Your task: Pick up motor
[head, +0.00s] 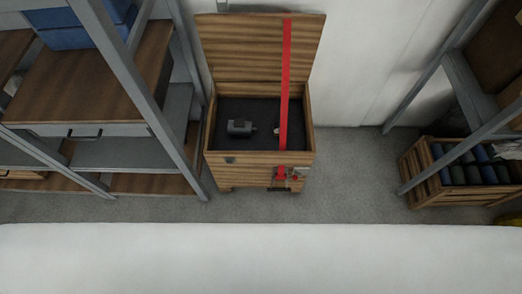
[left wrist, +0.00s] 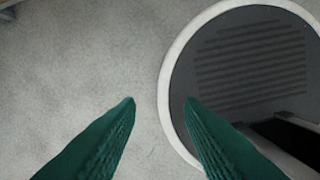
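The motor (head: 240,128) is a small dark grey cylinder with a short shaft pointing right. It lies on the dark floor of an open wooden chest (head: 260,157), left of a red strap (head: 286,85), in the head view. My left gripper (left wrist: 160,101) shows in the left wrist view as two green ribbed fingers spread apart, with nothing between them. It points at grey floor and is away from the chest. Neither gripper shows in the head view, and my right gripper is not seen.
The chest's lid (head: 245,45) stands raised against the wall. Metal-framed shelving (head: 140,155) stands close on the left. A wooden crate (head: 430,190) of dark rolled or bottle-like items stands at right. Grey floor (head: 355,170) is free between chest and crate. A white surface (head: 260,260) fills the foreground.

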